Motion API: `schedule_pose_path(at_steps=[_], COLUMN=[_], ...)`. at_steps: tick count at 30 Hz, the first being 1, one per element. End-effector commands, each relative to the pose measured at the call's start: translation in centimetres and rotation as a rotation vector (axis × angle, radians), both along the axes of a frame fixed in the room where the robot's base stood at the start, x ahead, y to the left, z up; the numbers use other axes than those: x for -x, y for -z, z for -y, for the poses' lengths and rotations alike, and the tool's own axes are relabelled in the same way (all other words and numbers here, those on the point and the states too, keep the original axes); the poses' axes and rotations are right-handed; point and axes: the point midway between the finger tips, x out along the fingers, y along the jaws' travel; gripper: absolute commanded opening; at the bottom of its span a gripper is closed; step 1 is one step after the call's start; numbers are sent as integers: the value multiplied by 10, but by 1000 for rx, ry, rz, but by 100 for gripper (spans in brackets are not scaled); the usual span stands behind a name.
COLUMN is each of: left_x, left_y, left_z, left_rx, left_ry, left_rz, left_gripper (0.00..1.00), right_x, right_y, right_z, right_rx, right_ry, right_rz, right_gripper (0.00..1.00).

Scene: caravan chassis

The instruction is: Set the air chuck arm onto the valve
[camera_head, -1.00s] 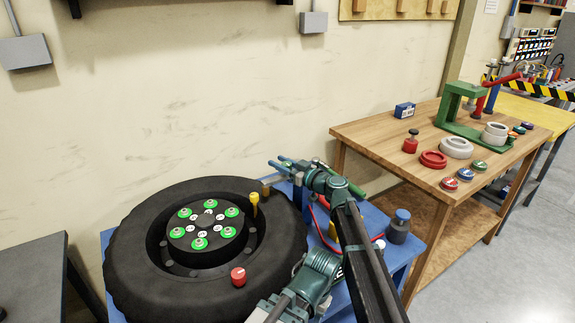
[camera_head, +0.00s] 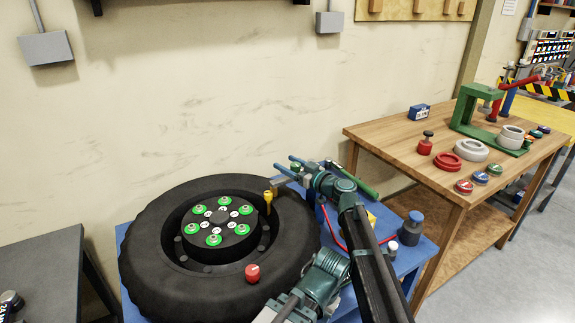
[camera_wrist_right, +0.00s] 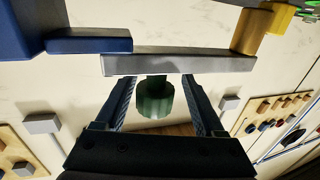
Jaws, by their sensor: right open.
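The air chuck arm is a grey bar (camera_wrist_right: 180,64) with a brass end (camera_wrist_right: 250,30); in the head view the bar (camera_head: 289,182) reaches to the tyre's rear right edge. The yellow valve (camera_head: 268,198) stands by the wheel rim, close to the brass end, and a yellow piece shows past that end in the wrist view (camera_wrist_right: 281,18). I cannot tell whether they touch. A green knob (camera_wrist_right: 155,99) hangs below the bar. My right gripper (camera_head: 286,163) is open, its fingers on either side of the knob with gaps. My left gripper is not in view.
The black tyre (camera_head: 150,255) lies flat on a blue stand (camera_head: 405,262), with a red knob (camera_head: 252,273) at its front. A wooden bench (camera_head: 390,146) with rings and a green press (camera_head: 462,112) is further right.

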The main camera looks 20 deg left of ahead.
Motion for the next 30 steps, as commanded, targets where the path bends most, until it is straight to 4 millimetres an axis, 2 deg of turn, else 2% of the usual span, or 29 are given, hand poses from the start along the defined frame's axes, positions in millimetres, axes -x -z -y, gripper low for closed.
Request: schedule_pose_path(at_steps=[5,12,18,24,30], left_x=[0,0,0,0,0], left_y=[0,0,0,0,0], left_z=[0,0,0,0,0], left_rx=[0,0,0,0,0], left_ry=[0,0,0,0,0], left_rz=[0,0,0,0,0], left_gripper=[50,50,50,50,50], right_x=[16,43,59,67,68], right_y=[0,0,0,0,0], right_z=[24,70,100,115,118], right_rx=[0,0,0,0,0], right_ry=[2,1,2,0,-1], right_rz=[0,0,0,0,0], right_gripper=[71,71,71,71,71])
